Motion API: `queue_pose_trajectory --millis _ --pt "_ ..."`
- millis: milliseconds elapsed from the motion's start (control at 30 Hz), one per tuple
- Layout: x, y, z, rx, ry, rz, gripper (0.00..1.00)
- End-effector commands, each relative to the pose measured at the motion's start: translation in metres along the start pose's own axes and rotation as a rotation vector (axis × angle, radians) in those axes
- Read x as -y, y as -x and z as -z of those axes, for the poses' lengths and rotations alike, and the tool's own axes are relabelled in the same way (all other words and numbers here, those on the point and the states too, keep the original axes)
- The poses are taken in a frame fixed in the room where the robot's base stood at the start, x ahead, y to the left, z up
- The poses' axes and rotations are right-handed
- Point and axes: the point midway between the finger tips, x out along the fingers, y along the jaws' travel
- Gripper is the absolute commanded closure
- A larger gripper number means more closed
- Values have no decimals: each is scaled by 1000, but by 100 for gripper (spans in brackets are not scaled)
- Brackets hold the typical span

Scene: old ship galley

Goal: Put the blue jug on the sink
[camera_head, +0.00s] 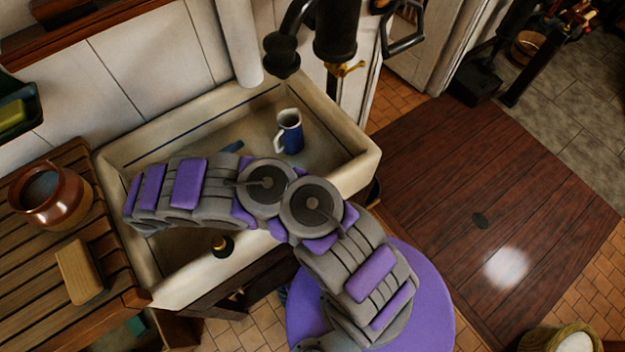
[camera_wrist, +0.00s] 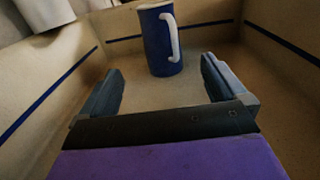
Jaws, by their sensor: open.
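The blue jug (camera_head: 289,131) has a white rim and a white handle and stands upright inside the cream sink (camera_head: 358,160), toward its right end. In the wrist view the jug (camera_wrist: 160,42) stands ahead of my gripper (camera_wrist: 161,82), between the lines of the two fingers but beyond their tips. The handle faces right there. My gripper is open and empty, low inside the sink (camera_wrist: 215,20). In the head view my arm hides most of the gripper and part of the basin floor.
A wooden drainboard (camera_head: 30,275) left of the sink holds a brown pot (camera_head: 50,197) and a wooden block (camera_head: 79,271). A dark pipe with a brass tap (camera_head: 335,35) hangs above the sink's back right. Sink walls enclose the gripper.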

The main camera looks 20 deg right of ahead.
Motion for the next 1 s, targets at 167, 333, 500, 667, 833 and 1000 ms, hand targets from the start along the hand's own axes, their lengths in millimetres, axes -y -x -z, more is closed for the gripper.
queue_pose_trajectory --millis 167,333,500,667,833,1000 --pt "0 -21 -24 -5 -43 59 2" --pt "10 -59 -72 -23 -135 182 2" --pt "30 -94 -116 -58 -233 315 2" --pt "58 -121 -153 -98 -327 444 2" --pt "92 -140 -185 -153 -430 575 2" --pt "126 -152 -208 -214 -526 697 2"
